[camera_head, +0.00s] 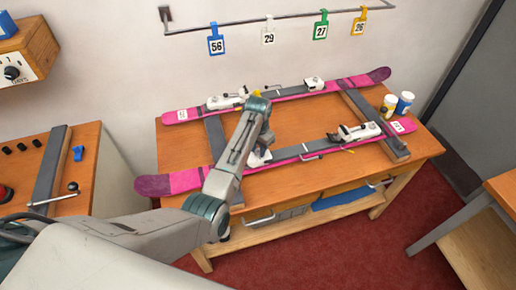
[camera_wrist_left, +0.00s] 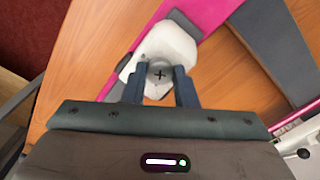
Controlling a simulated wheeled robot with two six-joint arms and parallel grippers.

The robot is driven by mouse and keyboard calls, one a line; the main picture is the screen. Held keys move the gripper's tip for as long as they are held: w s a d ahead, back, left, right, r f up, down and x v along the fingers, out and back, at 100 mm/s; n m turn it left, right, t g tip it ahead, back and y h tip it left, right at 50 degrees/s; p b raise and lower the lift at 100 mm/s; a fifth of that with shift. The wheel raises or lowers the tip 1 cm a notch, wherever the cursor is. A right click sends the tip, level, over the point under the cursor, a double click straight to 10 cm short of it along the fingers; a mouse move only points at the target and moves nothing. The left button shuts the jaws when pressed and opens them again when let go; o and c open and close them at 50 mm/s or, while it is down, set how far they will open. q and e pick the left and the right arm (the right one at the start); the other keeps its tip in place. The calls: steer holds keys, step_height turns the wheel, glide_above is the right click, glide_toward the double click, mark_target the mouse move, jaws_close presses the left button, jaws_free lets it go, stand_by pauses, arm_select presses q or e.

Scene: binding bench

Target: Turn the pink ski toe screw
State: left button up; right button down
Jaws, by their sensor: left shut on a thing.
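The near pink ski (camera_head: 188,180) lies across the bench with a white toe piece (camera_head: 260,158) partly hidden behind my left arm. In the left wrist view, the white toe piece (camera_wrist_left: 176,42) carries a round grey screw (camera_wrist_left: 159,74) with a cross mark. My left gripper (camera_wrist_left: 160,82) is at this screw, with its two dark fingers on either side of the screw head, shut on it. In the head view, my left gripper (camera_head: 263,146) points down at the toe piece, its fingertips mostly hidden. My right gripper is in neither view.
A second pink ski (camera_head: 297,89) with white bindings lies behind. Dark supports (camera_head: 375,124) cross the bench (camera_head: 415,140). A white-and-yellow jar (camera_head: 389,104) and a white-and-blue jar (camera_head: 405,102) stand at the right. Numbered tags hang from a wall rail (camera_head: 270,19).

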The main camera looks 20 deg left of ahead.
mark_target(258, 151)
arm_select(q)
steer(key=m, duration=0.4)
steer(key=shift+m, duration=1.3)
steer(key=o, duration=1)
steer(key=shift+r, duration=0.1)
step_height(258, 151, up, 11)
steer(key=b, duration=0.3)
steer(key=shift+f, duration=0.2)
